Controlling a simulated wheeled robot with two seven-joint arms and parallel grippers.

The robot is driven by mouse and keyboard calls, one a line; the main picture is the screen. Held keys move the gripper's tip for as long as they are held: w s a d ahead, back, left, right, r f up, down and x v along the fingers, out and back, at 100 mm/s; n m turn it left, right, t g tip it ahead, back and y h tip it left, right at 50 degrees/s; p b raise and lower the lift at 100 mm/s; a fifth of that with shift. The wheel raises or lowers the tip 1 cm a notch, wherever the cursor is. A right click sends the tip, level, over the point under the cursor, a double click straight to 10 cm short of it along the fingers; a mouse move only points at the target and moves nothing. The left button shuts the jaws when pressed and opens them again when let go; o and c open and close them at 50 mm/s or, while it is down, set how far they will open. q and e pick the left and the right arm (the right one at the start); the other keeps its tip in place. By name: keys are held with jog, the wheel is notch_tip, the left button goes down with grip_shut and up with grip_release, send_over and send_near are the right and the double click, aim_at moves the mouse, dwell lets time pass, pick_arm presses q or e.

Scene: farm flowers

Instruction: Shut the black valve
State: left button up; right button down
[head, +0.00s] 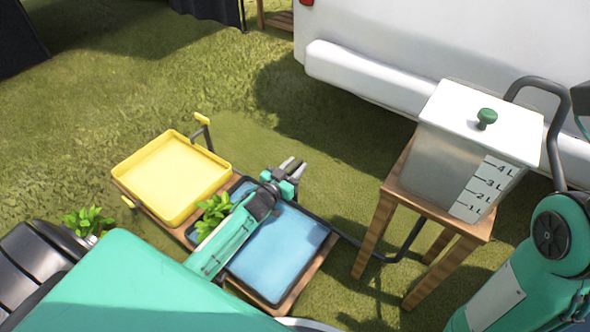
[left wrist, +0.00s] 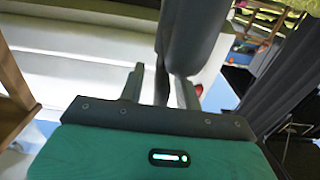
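I cannot make out the black valve for sure in either view. My left gripper (head: 292,168) is above the far edge of the blue tray (head: 275,255), its fingers pointing away from me. In the left wrist view its fingers (left wrist: 162,85) stand apart. A dark grey upright shape (left wrist: 190,35) shows just beyond and between them; I cannot tell whether it is the valve or whether the fingers touch it. A dark hose (head: 372,258) runs from the blue tray's side towards the white tank (head: 450,145). My right gripper is out of view.
A yellow tray (head: 175,175) with yellow handles adjoins the blue tray. Green plants (head: 213,212) stand close to my left forearm. The tank, marked in litres, sits on a wooden stool (head: 432,210). A white vehicle (head: 400,45) stands behind.

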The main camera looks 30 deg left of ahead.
pick_arm(q)
jog(key=shift+w, duration=0.15)
jog(key=shift+c, duration=0.2)
grip_shut()
